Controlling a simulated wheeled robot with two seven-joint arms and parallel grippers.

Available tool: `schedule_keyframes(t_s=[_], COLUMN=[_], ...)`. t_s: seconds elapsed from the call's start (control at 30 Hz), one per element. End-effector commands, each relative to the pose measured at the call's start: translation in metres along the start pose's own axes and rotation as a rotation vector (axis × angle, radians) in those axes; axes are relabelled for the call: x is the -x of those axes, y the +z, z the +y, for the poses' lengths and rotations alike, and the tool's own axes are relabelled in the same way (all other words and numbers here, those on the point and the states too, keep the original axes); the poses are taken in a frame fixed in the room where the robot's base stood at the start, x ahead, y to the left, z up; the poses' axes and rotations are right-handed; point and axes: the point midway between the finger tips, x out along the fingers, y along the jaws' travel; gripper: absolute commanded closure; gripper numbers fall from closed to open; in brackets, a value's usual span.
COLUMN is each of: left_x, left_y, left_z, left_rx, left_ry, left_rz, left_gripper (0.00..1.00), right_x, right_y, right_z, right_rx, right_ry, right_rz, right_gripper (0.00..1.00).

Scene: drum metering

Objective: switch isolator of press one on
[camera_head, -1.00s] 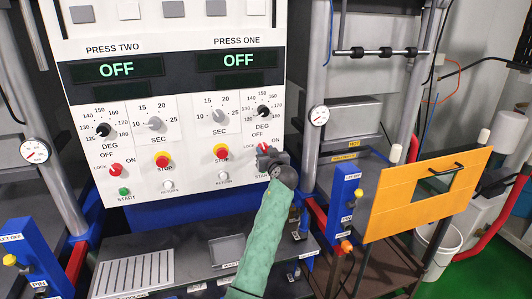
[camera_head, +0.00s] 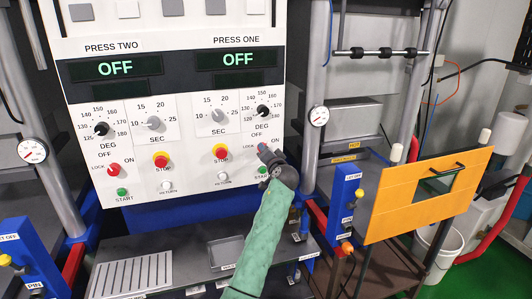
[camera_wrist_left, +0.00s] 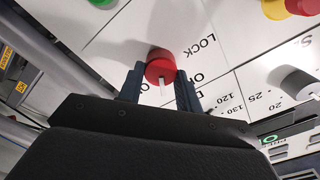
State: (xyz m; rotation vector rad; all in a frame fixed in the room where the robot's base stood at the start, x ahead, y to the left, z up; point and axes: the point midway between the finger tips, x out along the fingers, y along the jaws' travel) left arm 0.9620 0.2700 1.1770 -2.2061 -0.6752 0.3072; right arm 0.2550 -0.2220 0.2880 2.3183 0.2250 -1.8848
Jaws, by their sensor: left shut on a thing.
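The press one isolator is a red round knob (camera_wrist_left: 160,66) with a white pointer line, on the white panel (camera_wrist_left: 125,30). In the left wrist view my left gripper (camera_wrist_left: 160,82) has its two dark fingers on either side of the knob, shut on it. In the head view my left gripper (camera_head: 268,158) covers most of the isolator, between the LOCK, OFF and ON labels. The press one display (camera_head: 238,59) reads OFF. My right gripper does not show.
The press two isolator (camera_head: 113,169) is a red knob to the left. Red stop buttons (camera_head: 220,152), a green start button (camera_head: 263,170) and black temperature dials (camera_head: 263,111) are close around. An orange guard (camera_head: 425,195) stands to the right.

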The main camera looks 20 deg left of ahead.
Motion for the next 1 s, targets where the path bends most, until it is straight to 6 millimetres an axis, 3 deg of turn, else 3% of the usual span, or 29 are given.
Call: schedule_keyframes(t_s=[0.2,0.6,0.83,1.0], left_x=[0.0,0.0,0.0,0.001], left_y=[-0.001,-0.001,0.0,0.0], left_z=[0.0,0.001,0.002,0.003], left_rx=[-0.207,-0.543,-0.662,-0.71], left_ry=[0.0,0.0,0.001,0.001], left_rz=[0.0,0.001,0.0,0.001], left_gripper=[0.88,0.88,0.88,0.88], right_x=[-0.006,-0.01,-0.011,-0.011], right_y=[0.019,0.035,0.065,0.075], right_z=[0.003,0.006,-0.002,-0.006], right_rx=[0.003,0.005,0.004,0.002], right_ry=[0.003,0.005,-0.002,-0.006], right_rz=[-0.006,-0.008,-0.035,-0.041], right_gripper=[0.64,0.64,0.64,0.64])
